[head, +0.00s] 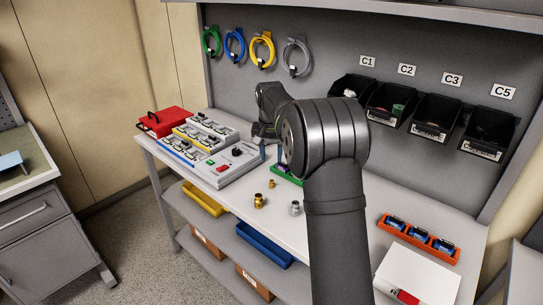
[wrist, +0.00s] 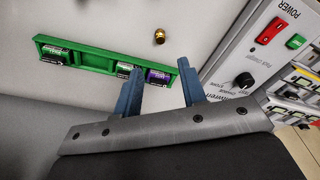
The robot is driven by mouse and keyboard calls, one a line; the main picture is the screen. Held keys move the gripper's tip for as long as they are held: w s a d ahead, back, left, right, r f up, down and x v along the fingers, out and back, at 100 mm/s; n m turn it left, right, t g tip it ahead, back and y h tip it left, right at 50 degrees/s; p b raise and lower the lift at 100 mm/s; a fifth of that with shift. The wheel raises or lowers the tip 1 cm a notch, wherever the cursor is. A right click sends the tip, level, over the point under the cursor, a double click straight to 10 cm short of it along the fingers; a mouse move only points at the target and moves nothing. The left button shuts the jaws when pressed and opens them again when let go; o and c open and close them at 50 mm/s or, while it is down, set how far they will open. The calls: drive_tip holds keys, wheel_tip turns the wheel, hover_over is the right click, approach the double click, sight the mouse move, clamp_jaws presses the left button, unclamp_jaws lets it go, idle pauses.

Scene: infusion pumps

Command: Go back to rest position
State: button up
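My gripper (wrist: 162,82) shows two blue fingers spread apart in the wrist view, with nothing clearly held between them. Beyond the fingers lies a green tray (wrist: 92,63) holding a few small cells, one of them purple (wrist: 158,76), seen in the gap between the fingertips. I cannot tell the height of the fingertips above the tray. In the head view my arm hides most of the gripper, and only part of the green tray (head: 288,176) shows.
A grey pump charger panel (head: 222,167) stands left of the gripper, with a red case (head: 161,121) beyond. Brass and silver fittings (head: 259,201) stand on the bench. An orange tray (head: 418,240) and white box (head: 420,275) are at right. Black bins (head: 433,117) line the back.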

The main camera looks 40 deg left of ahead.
sight(272, 181)
drive_tip(key=f, duration=0.4)
drive_tip(key=w+f, duration=0.1)
drive_tip(key=f, duration=0.7)
drive_tip(key=shift+w+a+f, duration=0.15)
drive_tip(key=shift+a+f, duration=0.1)
drive_tip(key=shift+a, duration=0.15)
wheel_tip(272, 181, up, 3)
drive_tip(key=shift+r, duration=0.75)
